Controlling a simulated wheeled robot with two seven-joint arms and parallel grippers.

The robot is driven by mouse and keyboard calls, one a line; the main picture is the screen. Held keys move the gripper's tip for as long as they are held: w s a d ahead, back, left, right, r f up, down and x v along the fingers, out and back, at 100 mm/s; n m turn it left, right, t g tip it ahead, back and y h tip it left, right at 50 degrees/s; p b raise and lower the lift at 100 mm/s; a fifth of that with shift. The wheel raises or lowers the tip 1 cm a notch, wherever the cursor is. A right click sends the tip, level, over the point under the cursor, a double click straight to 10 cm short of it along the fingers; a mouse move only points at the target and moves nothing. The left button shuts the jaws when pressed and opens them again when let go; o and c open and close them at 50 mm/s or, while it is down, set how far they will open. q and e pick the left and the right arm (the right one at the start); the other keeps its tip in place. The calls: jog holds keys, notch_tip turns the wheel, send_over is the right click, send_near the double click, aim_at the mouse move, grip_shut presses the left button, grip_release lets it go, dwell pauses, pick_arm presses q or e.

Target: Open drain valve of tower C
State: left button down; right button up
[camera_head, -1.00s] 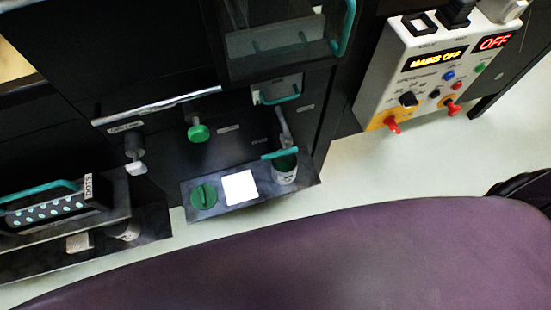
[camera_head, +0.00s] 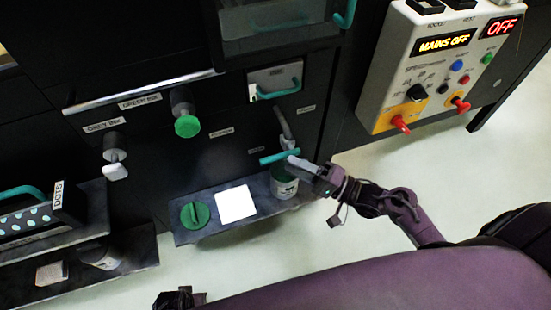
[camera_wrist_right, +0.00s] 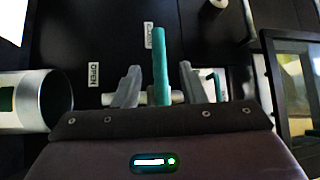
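A teal lever handle (camera_head: 280,157) sits on the dark cabinet front, below a grey pipe and above a metal tin (camera_head: 284,186). No label naming tower C is readable. My right gripper (camera_head: 302,163) is at the lever's right end. In the right wrist view the teal lever (camera_wrist_right: 160,65) stands between the two grey fingers of the right gripper (camera_wrist_right: 158,82), with gaps on both sides. An OPEN label (camera_wrist_right: 94,75) is left of the lever; another label above it is hard to read. A dark part at the bottom edge may be my left gripper (camera_head: 180,298); its fingers do not show.
The tin stands on a dark shelf (camera_head: 245,222) with a white square (camera_head: 236,204) and a green lid (camera_head: 195,215). Green (camera_head: 187,125) and grey-white (camera_head: 115,165) knobs stick out at left. A control box (camera_head: 430,70) reading MAINS OFF is at upper right.

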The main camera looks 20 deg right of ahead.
aim_at(275, 156)
jog(key=x, duration=0.6)
jog(key=shift+f, duration=0.1)
grip_shut()
